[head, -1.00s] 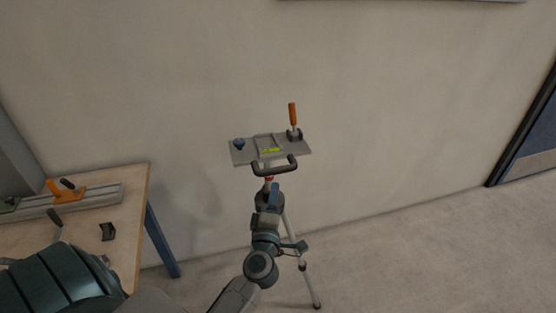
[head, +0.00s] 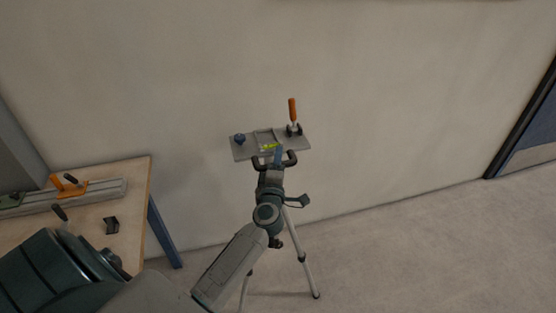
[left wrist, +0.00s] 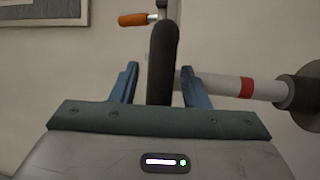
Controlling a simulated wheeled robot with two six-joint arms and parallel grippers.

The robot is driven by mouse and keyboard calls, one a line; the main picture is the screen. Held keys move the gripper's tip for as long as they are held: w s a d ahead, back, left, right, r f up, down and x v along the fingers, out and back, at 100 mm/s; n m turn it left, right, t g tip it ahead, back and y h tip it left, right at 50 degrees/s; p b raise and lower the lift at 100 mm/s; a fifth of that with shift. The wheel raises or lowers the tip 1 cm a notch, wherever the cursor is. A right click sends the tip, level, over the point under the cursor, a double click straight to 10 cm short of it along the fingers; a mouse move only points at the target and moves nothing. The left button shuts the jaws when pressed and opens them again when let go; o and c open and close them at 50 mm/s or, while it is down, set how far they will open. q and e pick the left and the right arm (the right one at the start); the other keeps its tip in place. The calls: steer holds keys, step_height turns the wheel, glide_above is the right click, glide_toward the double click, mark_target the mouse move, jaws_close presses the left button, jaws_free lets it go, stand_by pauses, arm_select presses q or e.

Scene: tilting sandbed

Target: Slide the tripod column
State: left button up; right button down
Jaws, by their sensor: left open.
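The tripod stands by the wall, with pale legs (head: 301,258) on the floor and a grey plate (head: 243,151) on top. A dark handle (head: 290,159) sits at the plate's front edge. My left gripper (head: 278,155) is at the handle. In the left wrist view the open blue fingers (left wrist: 156,88) stand either side of the black handle (left wrist: 162,60). The white column (left wrist: 215,84) with a red band runs to the right behind them. My arm hides much of the column in the head view. My right gripper is out of view.
A blue door (head: 530,135) is at the far right. The floor right of the tripod is clear.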

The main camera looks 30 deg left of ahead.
arm_select(q)
jaws_close()
step_height(320, 180, down, 12)
steer(key=b, duration=0.7)
steer(key=shift+b, duration=0.3)
jaws_free()
